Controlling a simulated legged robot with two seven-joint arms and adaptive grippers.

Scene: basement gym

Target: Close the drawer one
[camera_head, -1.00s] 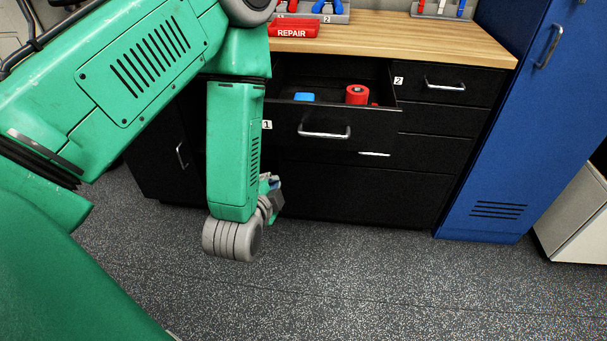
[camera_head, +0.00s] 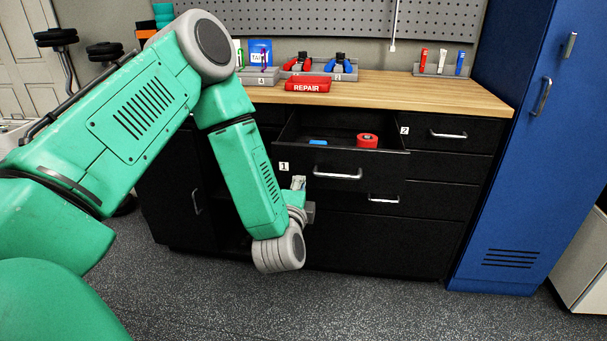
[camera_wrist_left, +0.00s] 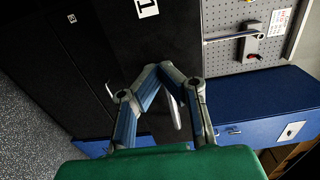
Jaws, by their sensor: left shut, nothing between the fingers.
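Drawer one (camera_head: 385,163), black with a white "1" label (camera_head: 283,166) and a silver handle (camera_head: 337,174), stands pulled out below the wooden counter in the head view. A red roll (camera_head: 367,140) and a blue item (camera_head: 318,142) lie inside it. My left gripper (camera_head: 299,183) is shut and empty in front of the drawer's left end, left of the handle. In the left wrist view its fingertips (camera_wrist_left: 160,70) meet before the black front with the "1" label (camera_wrist_left: 147,9). Whether they touch it is unclear. My right gripper is out of view.
Drawer two (camera_head: 450,134) and the lower drawers look shut. A blue locker (camera_head: 510,170) stands to the right. The counter (camera_head: 420,88) holds a red REPAIR box (camera_head: 308,84) and tool holders. The floor (camera_head: 380,305) in front is clear.

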